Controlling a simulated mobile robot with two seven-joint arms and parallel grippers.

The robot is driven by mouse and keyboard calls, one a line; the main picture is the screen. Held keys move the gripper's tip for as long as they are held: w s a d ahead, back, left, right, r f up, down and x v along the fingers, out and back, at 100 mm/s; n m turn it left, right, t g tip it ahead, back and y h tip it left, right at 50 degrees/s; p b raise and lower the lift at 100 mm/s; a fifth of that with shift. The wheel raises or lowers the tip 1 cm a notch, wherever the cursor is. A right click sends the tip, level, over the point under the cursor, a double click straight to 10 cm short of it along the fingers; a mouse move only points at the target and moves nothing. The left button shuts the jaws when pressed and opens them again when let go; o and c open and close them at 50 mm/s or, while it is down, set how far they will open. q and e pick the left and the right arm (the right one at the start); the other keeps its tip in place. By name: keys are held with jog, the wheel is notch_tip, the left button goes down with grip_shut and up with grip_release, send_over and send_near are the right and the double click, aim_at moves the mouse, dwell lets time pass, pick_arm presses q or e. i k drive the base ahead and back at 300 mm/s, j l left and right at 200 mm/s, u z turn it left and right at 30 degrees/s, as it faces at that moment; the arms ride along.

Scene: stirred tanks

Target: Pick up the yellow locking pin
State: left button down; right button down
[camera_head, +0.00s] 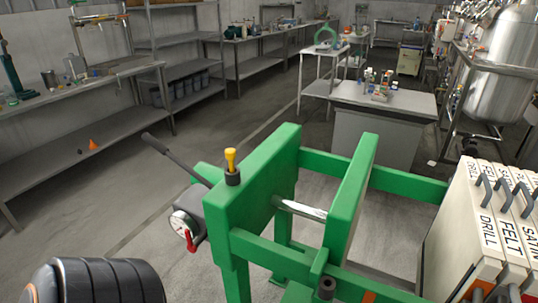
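The yellow locking pin (231,159) stands upright in a dark collar (232,178) at the left side of a green frame (273,185). Its yellow head is clear on top, and its lower part is hidden in the collar. Neither of my grippers shows in this view, and nothing is touching the pin.
Next to the pin are a dark lever (175,158) and a grey housing with a dial (181,224) and a red handle (190,241). Labelled cases (487,225) stand at the right. A black ribbed cylinder (110,281) is at lower left. Floor left of the frame is open.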

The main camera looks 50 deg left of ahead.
aim_at(230, 153)
jog(key=u, duration=1.85)
jog(key=i+j+z, duration=0.15)
jog(key=j, duration=0.3)
jog(key=i+j+z, duration=0.15)
jog(key=j, duration=0.3)
jog(key=k, duration=0.05)
